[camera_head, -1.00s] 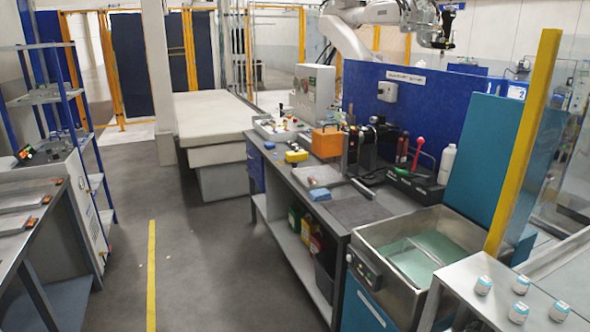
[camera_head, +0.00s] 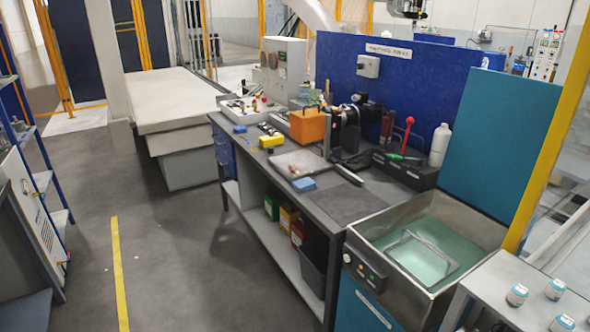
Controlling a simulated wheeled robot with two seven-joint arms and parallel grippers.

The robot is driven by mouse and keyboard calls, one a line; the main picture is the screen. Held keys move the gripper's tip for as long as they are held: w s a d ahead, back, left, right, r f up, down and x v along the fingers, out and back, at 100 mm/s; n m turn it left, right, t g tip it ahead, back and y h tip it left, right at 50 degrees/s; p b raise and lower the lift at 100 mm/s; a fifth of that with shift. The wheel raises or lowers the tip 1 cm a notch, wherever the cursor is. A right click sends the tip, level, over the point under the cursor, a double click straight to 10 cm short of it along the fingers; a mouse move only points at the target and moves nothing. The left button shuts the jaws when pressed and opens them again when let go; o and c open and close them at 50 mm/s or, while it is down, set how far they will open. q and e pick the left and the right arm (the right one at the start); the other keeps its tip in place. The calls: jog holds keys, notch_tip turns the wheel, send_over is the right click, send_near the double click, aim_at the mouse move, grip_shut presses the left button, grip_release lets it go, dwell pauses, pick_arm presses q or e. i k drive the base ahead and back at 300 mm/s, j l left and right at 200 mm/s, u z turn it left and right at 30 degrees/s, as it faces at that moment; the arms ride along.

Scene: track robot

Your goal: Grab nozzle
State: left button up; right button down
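I cannot make out a nozzle for certain. Small parts lie in a shallow grey tray (camera_head: 322,160) on the dark workbench (camera_head: 336,222); one pinkish piece (camera_head: 293,170) is at its left side, too small to identify. An orange block (camera_head: 308,126) stands behind the tray beside a dark machine (camera_head: 350,128). Neither of my grippers is in view.
A metal basin (camera_head: 362,232) with pale green inside joins the bench's right end. A blue shelf rack (camera_head: 42,150) stands at left. Open floor (camera_head: 170,250) with a yellow line (camera_head: 118,265) lies between.

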aim_at(293, 168)
jog(key=i+j+z, duration=0.1)
jog(key=z, duration=0.35)
jog(key=j+z, duration=0.1)
jog(key=z, duration=0.4)
jog(key=i+j+z, duration=0.15)
jog(key=j+z, duration=0.25)
jog(key=j, duration=0.4)
jog(key=j+z, duration=0.45)
jog(key=j, duration=1.6)
jog(key=k+j+z, duration=0.15)
jog(key=j, duration=1.05)
jog(key=i+j, duration=0.05)
